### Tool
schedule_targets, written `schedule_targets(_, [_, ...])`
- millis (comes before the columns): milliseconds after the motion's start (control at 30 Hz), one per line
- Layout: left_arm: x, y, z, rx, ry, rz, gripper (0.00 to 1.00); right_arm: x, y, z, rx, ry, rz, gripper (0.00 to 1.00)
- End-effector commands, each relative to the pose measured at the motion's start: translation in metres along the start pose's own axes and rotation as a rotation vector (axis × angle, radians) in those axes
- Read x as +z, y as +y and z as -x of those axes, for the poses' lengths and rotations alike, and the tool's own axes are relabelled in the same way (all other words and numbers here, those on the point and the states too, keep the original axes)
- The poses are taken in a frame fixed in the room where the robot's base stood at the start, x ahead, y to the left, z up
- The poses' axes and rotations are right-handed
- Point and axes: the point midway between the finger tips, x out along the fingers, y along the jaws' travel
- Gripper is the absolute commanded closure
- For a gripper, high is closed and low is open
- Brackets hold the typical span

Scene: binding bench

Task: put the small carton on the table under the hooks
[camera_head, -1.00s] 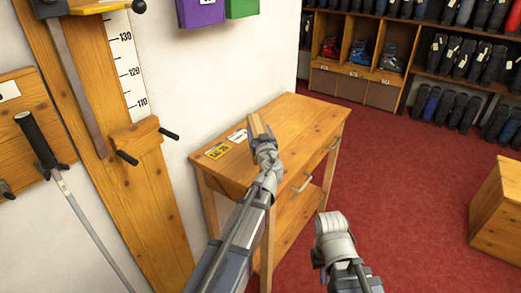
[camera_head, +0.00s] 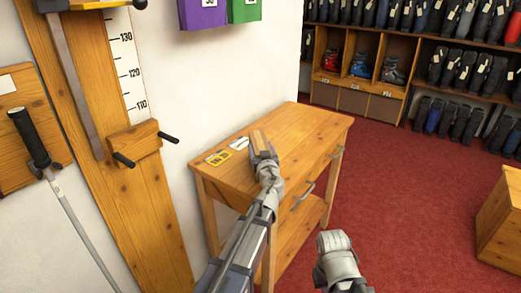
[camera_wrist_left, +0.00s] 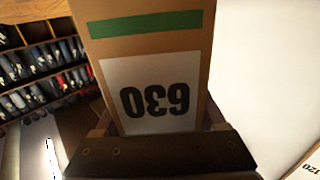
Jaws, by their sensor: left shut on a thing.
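The small carton is brown cardboard with a green stripe and a white label reading 630, upside down in the left wrist view (camera_wrist_left: 155,50). My left gripper (camera_head: 263,152) is shut on it, and in the head view the carton (camera_head: 260,140) shows as a small tan block between the fingers. Gripper and carton appear in front of the wooden table (camera_head: 310,130); I cannot tell the height between them. Two dark pegs, perhaps the hooks, stick out of a wooden block (camera_head: 135,140) on the wall left of the table.
Purple (camera_head: 203,12) and green (camera_head: 243,9) boxes are on the wall above. A wooden block (camera_head: 500,225) stands on the red floor at right.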

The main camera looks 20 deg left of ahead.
Motion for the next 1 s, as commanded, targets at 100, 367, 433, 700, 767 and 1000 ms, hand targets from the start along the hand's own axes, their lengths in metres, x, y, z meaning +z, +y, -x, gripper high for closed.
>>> schedule_targets(100, [0.002,0.000,0.000,0.000,0.000,0.000,0.23,0.000,0.000,-0.002,0.000,0.000,0.000,1.00])
schedule_targets(367, [0.002,0.000,0.000,0.000,0.000,0.000,0.00,0.000,0.000,-0.002,0.000,0.000,0.000,1.00])
schedule_targets(433, [0.002,0.000,0.000,0.000,0.000,0.000,0.00,0.000,0.000,-0.002,0.000,0.000,0.000,1.00])
schedule_targets(700, [-0.001,-0.001,0.011,0.002,0.000,0.000,0.00,0.000,0.000,0.001,0.000,0.000,0.000,1.00])
schedule_targets(767, [-0.001,-0.001,0.023,0.002,0.000,0.000,0.00,0.000,0.000,0.001,0.000,0.000,0.000,1.00])
schedule_targets(1000, [-0.001,-0.001,0.074,0.003,0.000,0.000,0.00,0.000,0.000,0.001,0.000,0.000,0.000,1.00])
